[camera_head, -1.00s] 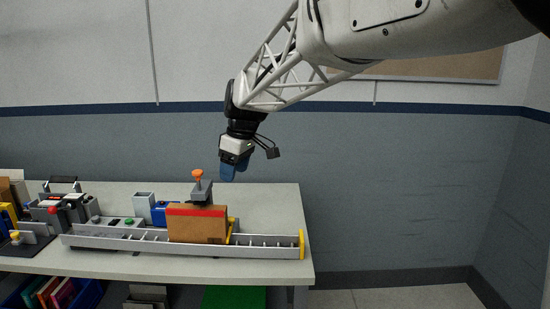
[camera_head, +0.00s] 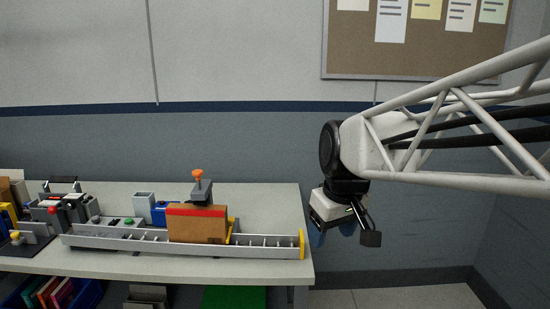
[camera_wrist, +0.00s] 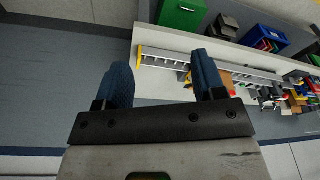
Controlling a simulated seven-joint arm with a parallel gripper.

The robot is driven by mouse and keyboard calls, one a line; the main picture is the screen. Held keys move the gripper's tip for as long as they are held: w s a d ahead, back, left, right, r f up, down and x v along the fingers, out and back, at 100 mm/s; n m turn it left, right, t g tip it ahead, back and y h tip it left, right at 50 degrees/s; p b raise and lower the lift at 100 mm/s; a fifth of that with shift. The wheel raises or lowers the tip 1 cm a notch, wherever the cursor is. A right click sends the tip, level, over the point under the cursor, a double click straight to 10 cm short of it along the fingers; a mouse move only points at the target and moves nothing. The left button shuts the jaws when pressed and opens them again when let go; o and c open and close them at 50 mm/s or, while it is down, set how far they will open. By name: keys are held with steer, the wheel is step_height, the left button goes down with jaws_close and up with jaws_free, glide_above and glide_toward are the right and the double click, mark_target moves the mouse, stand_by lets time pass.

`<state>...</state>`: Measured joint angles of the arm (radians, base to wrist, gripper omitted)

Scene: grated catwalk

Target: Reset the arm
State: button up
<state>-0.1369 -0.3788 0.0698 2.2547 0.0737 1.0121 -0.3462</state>
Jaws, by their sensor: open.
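My gripper (camera_head: 334,232) hangs at the right of the table in the head view, beyond the table's right edge and apart from everything on it. Its blue fingers are partly hidden behind the white wrist housing there. In the wrist view my gripper (camera_wrist: 164,84) shows two blue fingers spread wide apart with nothing between them. My arm reaches in from the right edge of the head view.
The table (camera_head: 270,210) holds a grey rail (camera_head: 265,248) with a yellow end (camera_head: 302,243). Clutter fills the left. The table's right rear is bare.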

steer(key=s+d+f+m, duration=0.2)
steer(key=s+d+f, duration=0.1)
steer(key=s, duration=0.4)
steer(key=s+d+f+m+h, duration=0.1)
steer(key=s+d+f+m, duration=0.2)
steer(key=s, duration=0.5)
steer(key=shift+d+f+t, duration=0.3)
steer(key=shift+d+f, duration=0.5)
steer(key=shift+f, duration=0.15)
